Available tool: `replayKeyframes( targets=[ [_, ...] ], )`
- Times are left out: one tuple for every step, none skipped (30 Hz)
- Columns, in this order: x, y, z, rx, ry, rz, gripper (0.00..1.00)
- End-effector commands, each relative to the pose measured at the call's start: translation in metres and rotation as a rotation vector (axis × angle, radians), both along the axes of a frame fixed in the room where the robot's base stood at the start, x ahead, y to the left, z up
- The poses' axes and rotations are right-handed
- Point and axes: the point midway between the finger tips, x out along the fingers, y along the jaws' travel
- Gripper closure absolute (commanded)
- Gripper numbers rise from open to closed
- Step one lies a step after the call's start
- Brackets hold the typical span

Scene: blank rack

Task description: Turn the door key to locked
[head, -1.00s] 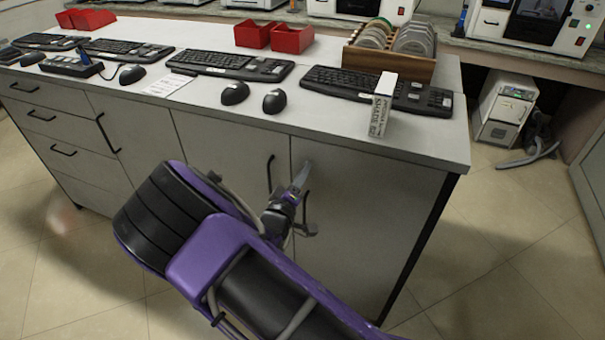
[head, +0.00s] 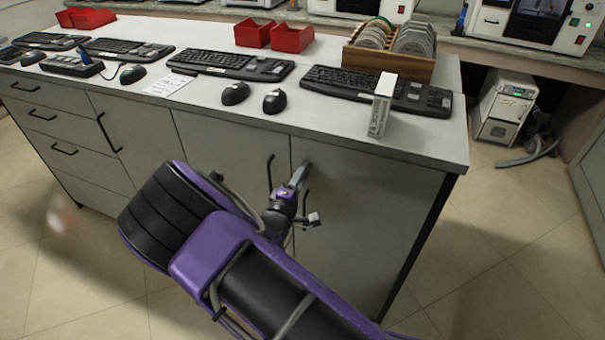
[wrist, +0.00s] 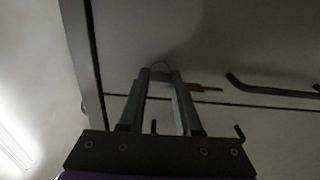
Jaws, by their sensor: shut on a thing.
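My gripper (head: 301,172) is at the upper part of the grey cabinet door (head: 365,215), beside the door's black handle. In the wrist view, the two fingers (wrist: 161,76) reach up to the door face and are closed on a small, rounded grey piece, the door key (wrist: 160,66). Most of the key is hidden between the fingertips, so its exact angle is hard to tell. A small brass-coloured piece (wrist: 206,88) sticks out sideways, just right of the fingers. In the head view, the key is too small and covered to make out.
A black bar handle (wrist: 275,90) lies right of the fingers in the wrist view.

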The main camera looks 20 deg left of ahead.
Motion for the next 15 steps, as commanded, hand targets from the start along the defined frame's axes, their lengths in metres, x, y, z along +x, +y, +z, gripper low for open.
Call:
replayKeyframes(
  targets=[
    [0.0001, 0.0, 0.0002, -0.002, -0.001, 0.0, 1.0],
    [0.0001, 0.0, 0.0002, -0.003, -0.001, 0.0, 1.0],
    [0.0001, -0.0001, 0.0002, -0.003, -0.001, 0.0, 1.0],
    [0.0001, -0.0001, 0.0002, -0.003, -0.001, 0.0, 1.0],
    [0.0001, -0.0001, 0.0002, -0.003, -0.001, 0.0, 1.0],
    [0.0001, -0.0001, 0.0002, -0.002, -0.001, 0.0, 1.0],
    [0.0001, -0.0001, 0.0002, -0.002, -0.001, 0.0, 1.0],
    [0.0001, -0.0001, 0.0002, -0.002, -0.001, 0.0, 1.0],
    [0.0001, -0.0001, 0.0002, -0.002, -0.001, 0.0, 1.0],
    [0.0001, -0.0001, 0.0001, -0.002, -0.001, 0.0, 0.66],
    [0.0001, -0.0001, 0.0001, -0.002, -0.001, 0.0, 0.6],
    [0.0001, -0.0001, 0.0001, -0.002, 0.0, 0.0, 0.53],
    [0.0001, -0.0001, 0.0001, -0.002, 0.0, 0.0, 0.48],
    [0.0001, -0.0001, 0.0001, -0.002, 0.0, 0.0, 0.42],
    [0.0, -0.0001, 0.0, -0.002, 0.0, 0.0, 0.38]
  ],
)
